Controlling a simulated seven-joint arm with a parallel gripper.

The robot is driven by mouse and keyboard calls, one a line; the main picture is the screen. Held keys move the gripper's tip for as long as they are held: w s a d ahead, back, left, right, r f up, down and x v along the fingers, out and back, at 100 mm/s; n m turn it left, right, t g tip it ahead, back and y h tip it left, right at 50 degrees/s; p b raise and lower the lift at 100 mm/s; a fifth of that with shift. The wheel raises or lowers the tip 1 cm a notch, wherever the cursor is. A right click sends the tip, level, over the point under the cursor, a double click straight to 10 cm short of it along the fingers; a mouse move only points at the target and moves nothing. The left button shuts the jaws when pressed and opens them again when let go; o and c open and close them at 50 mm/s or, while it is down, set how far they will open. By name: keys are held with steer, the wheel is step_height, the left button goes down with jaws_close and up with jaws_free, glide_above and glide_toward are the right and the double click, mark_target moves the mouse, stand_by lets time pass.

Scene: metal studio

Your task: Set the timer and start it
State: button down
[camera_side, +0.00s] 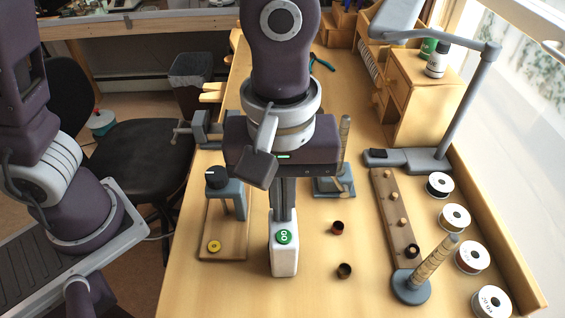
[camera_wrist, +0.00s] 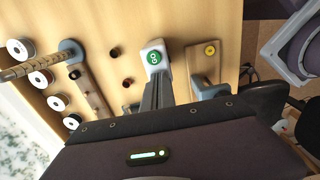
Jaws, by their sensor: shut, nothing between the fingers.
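A white block with a round green GO button (camera_side: 284,237) on its top stands on the wooden bench, and the button also shows in the wrist view (camera_wrist: 154,57). To its left in the side view is a wooden board with a black dial knob (camera_side: 216,177) on a grey stand and a yellow button (camera_side: 214,246). My gripper (camera_side: 284,217) points down with its fingers together and empty, at the white block's far end, right behind the button. I cannot tell whether the fingertips touch the block. In the wrist view my gripper (camera_wrist: 155,80) is just below the button.
Two small dark cups (camera_side: 337,228) stand to the right of the block. Further right are a pegged dark wooden strip (camera_side: 393,215), a grey stand with a ringed post (camera_side: 411,287) and several white spools (camera_side: 468,258). Bench space in front of the block is clear.

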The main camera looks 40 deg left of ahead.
step_height(320, 180, up, 14)
stand_by(0.3)
stand_by(0.3)
steer(key=shift+w+r, duration=0.1)
steer(key=shift+r, duration=0.2)
step_height(320, 180, down, 14)
stand_by(0.5)
steer(key=shift+f, duration=0.1)
